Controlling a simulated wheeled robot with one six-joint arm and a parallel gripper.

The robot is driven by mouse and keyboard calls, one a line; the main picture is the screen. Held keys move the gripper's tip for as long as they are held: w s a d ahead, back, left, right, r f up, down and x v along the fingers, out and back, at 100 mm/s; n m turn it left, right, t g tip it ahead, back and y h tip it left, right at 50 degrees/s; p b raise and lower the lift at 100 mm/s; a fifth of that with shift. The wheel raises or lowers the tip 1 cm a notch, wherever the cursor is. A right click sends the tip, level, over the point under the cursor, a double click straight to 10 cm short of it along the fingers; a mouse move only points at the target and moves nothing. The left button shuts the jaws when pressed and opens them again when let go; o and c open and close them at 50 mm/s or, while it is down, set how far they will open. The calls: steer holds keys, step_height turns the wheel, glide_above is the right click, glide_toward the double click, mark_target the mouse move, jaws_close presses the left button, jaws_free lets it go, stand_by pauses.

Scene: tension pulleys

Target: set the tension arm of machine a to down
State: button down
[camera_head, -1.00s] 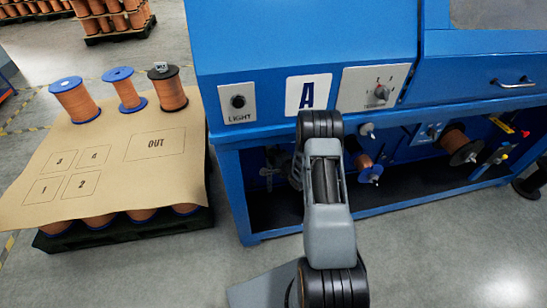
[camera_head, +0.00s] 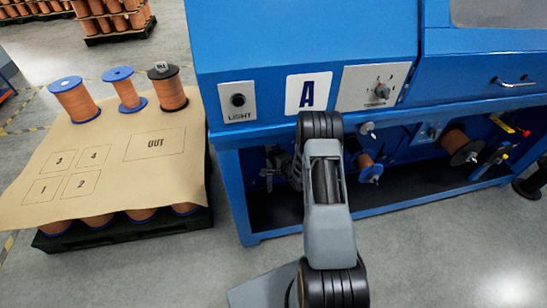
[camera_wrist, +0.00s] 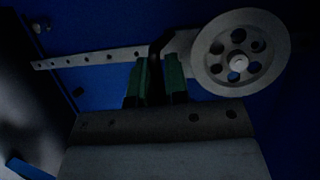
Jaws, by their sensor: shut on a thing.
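Machine A is the blue cabinet with the "A" label (camera_head: 307,93) in the head view. In the wrist view, the tension arm (camera_wrist: 92,57) is a grey bar with a row of holes, slanting slightly up to the right. A grey pulley wheel (camera_wrist: 240,54) with round holes stands at its right. My gripper (camera_wrist: 156,78) has dark green fingers shut on the arm, just left of the pulley. The fingers hide the part of the bar between them. In the head view my own arm hides the gripper and the tension arm.
Under the machine's blue edge, copper spools (camera_head: 455,141) and small rollers sit in the open bay. A rotary switch (camera_head: 381,91) is on the front panel. At left, a cardboard-topped pallet (camera_head: 115,165) carries several spools.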

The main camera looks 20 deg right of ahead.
step_height(320, 180, down, 20)
steer(key=b, duration=1.3)
steer(key=shift+b, duration=0.3)
steer(key=shift+s, duration=0.15)
steer(key=c, duration=1.2)
jaws_free()
steer(key=shift+r, duration=0.1)
steer(key=p+v, duration=0.4)
steer(key=v, duration=0.9)
steer(key=shift+s+d, duration=0.15)
steer(key=shift+s, duration=0.1)
